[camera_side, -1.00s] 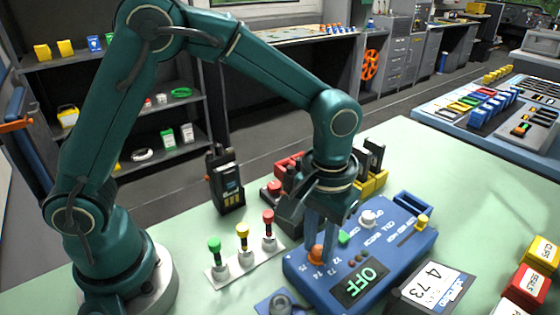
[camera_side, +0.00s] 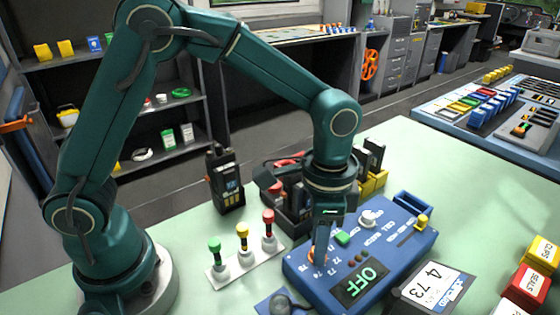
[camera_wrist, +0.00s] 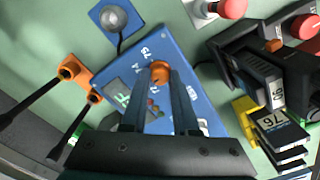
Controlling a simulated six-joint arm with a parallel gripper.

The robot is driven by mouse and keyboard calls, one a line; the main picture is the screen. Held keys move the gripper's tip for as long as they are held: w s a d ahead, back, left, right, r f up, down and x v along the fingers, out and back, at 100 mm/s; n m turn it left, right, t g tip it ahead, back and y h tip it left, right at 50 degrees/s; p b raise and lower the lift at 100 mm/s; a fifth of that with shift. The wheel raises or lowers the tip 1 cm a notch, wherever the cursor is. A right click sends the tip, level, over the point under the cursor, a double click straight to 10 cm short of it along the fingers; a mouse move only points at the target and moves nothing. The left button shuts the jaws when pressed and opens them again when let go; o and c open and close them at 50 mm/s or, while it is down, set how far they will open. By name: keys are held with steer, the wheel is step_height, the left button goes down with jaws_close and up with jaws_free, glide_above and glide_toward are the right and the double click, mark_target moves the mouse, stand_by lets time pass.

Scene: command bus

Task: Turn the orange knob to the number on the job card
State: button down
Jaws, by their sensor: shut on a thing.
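The orange knob (camera_side: 318,259) is on the front left of the blue panel (camera_side: 296,270), beside small printed numbers. It also shows between my fingertips in the wrist view (camera_wrist: 160,71). My gripper (camera_side: 321,250) points down and is shut on the knob, one finger on each side. The numbers 75 and 74 show near the knob in the wrist view; the fingers partly cover others. The knob's pointer is too small to read. The job card (camera_side: 438,287) lies in front of the panel and shows 4 and 73.
A green button (camera_side: 342,239), white knob (camera_side: 368,218) and yellow slider handle (camera_side: 421,222) stand on the panel. Green, yellow and red buttons on a white strip (camera_side: 222,279) are to its left, with a radio (camera_side: 225,182) behind. A dark tray of items (camera_side: 287,212) stands behind my gripper.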

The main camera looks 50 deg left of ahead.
steer(key=shift+m, duration=0.6)
steer(key=c, duration=0.7)
jaws_free()
steer(key=shift+r, duration=2.6)
